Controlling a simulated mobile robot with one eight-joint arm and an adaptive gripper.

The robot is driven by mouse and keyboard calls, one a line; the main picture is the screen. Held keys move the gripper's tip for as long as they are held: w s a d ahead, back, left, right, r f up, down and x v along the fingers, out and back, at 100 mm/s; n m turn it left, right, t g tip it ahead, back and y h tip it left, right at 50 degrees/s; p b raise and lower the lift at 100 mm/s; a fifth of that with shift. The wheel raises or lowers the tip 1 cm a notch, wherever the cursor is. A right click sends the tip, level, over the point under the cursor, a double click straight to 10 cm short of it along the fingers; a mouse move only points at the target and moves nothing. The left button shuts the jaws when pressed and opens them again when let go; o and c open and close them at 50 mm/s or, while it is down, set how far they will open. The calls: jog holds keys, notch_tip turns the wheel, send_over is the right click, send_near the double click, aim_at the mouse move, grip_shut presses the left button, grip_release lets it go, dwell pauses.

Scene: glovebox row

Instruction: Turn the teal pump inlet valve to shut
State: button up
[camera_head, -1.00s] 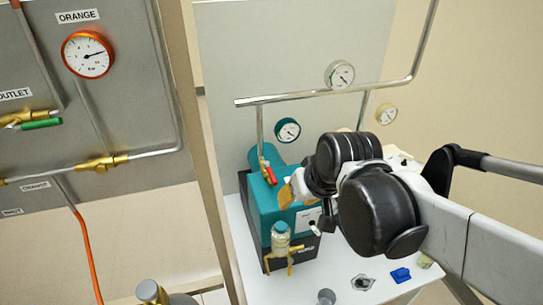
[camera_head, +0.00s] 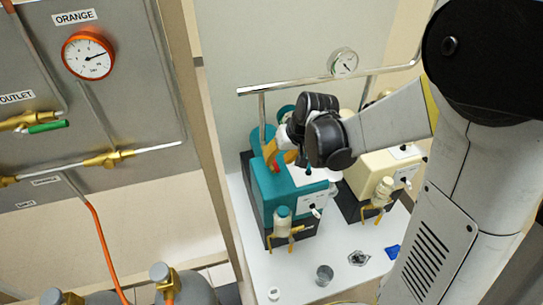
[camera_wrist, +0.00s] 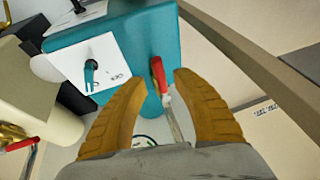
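The teal pump (camera_head: 285,190) stands on the white bench at the left. Its inlet valve has a red handle (camera_head: 276,168), partly hidden behind my gripper (camera_head: 281,157) in the head view. In the wrist view the red handle (camera_wrist: 158,75) lies between the two orange fingertips of my gripper (camera_wrist: 160,79), against the teal pump body (camera_wrist: 135,45). The fingers are apart, with a gap on each side of the handle, so it is not gripped. A metal stem runs from the handle down between the fingers.
A cream pump (camera_head: 385,172) stands to the right of the teal one. A metal pipe (camera_head: 300,87) crosses above both. An upright post (camera_head: 205,160) stands at the left. Small items, including a blue piece (camera_head: 392,252), lie on the bench front (camera_head: 310,255).

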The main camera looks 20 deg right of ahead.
jog(key=shift+x, duration=1.3)
grip_shut()
